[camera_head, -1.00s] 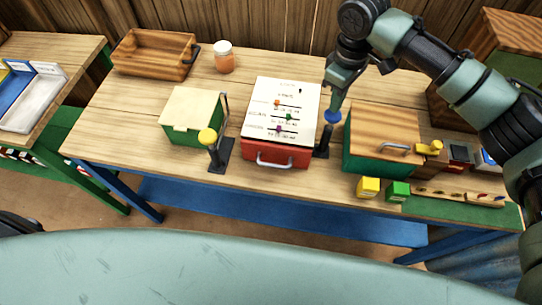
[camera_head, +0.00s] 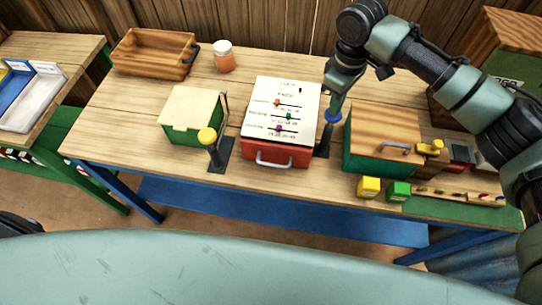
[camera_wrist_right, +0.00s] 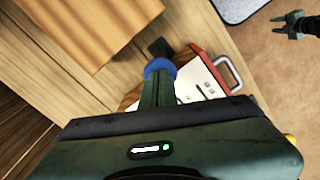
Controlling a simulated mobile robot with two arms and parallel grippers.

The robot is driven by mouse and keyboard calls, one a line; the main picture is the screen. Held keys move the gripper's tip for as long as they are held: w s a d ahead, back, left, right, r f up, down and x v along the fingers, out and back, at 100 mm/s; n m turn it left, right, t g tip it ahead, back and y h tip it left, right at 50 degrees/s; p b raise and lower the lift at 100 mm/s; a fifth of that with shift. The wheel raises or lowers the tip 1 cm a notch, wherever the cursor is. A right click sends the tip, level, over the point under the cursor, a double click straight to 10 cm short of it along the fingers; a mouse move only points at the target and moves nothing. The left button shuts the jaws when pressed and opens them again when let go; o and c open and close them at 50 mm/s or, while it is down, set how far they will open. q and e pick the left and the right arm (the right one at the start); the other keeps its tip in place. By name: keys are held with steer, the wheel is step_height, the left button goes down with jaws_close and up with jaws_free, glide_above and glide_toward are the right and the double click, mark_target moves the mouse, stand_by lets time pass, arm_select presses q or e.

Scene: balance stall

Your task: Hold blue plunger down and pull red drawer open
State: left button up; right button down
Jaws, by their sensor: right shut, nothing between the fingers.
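The red drawer (camera_head: 252,153) is in the front of the box with a pale sloping top (camera_head: 290,88). It looks closed, with a metal handle (camera_head: 273,162) facing the front edge. The blue plunger (camera_head: 332,116) stands at the box's right side on a dark base. My right gripper (camera_head: 335,103) is shut and empty, pointing down with its tips at the blue knob. In the right wrist view the knob (camera_wrist_right: 160,68) shows just past the fingertips, which hide part of it. My left gripper (camera_wrist_right: 289,22) shows small in that view, over the floor, its fingers apart.
A wooden-topped green box (camera_head: 384,128) is close on the right. Yellow (camera_head: 368,187) and green (camera_head: 398,191) blocks sit at the front edge. Floor in front is free.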

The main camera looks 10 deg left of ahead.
mark_target(267, 154)
arm_select(q)
steer(key=shift+f+b, duration=0.4)
steer(key=shift+f, duration=0.05)
steer(key=shift+c, duration=0.3)
arm_select(e)
steer(key=shift+f, duration=1.8)
arm_select(q)
steer(key=w+d+r+m+t+h, duration=0.1)
steer(key=w+d+r+m+t, duration=0.2)
steer(key=w+r, duration=0.45)
steer(key=w+d+r+m+t+h, duration=0.1)
steer(key=w+r+m+t, duration=0.4)
steer(key=w, duration=0.4)
steer(key=w+d+r+m+t+h, duration=0.1)
steer(key=w+d+r+m+t, duration=0.2)
steer(key=r, duration=0.7)
steer(key=w+d+r+m+t+h, duration=0.15)
steer(key=r+m, duration=0.25)
steer(key=r, duration=0.6)
steer(key=w+d+r+m+t+h, duration=0.1)
steer(key=w+d+r+m+h, duration=0.2)
steer(key=r, duration=0.7)
arm_select(e)
steer(key=shift+s, duration=0.1)
arm_select(q)
steer(key=shift+m+y, duration=0.6)
steer(key=shift+y, duration=0.05)
steer(key=x, duration=1.2)
